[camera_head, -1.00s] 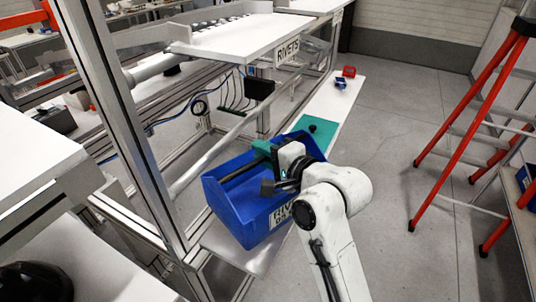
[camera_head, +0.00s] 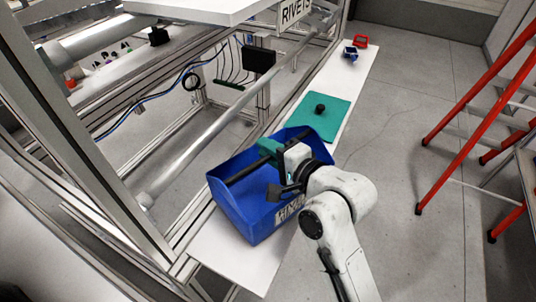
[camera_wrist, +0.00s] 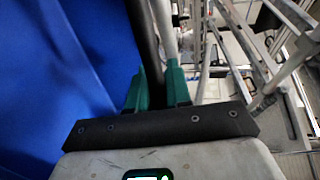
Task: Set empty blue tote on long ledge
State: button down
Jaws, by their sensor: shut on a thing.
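The blue tote (camera_head: 240,212) is at the near part of the long white ledge (camera_head: 243,262) in the head view. A dark bar runs across its open top. My gripper (camera_head: 268,152) is at the tote's top, shut on this bar. In the wrist view the green fingers of my gripper (camera_wrist: 158,88) close around the dark bar, with the tote's blue wall (camera_wrist: 65,70) to the left. The inside shows only partly and looks empty. I cannot tell whether the tote's bottom touches the ledge.
A green mat (camera_head: 310,117) with a black knob (camera_head: 320,109) lies on the ledge beyond the tote. A small blue bin (camera_head: 350,53) and a red bin (camera_head: 361,41) stand farther along. A metal frame borders the left; a red ladder (camera_head: 480,120) stands right.

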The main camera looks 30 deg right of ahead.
jog(key=shift+s+a+f+b, duration=0.15)
jog(key=shift+f+b, duration=0.2)
jog(key=shift+f, duration=0.45)
jog(key=c, duration=1.5)
grip_release()
jog(key=o, duration=0.4)
jog(key=shift+o, duration=0.2)
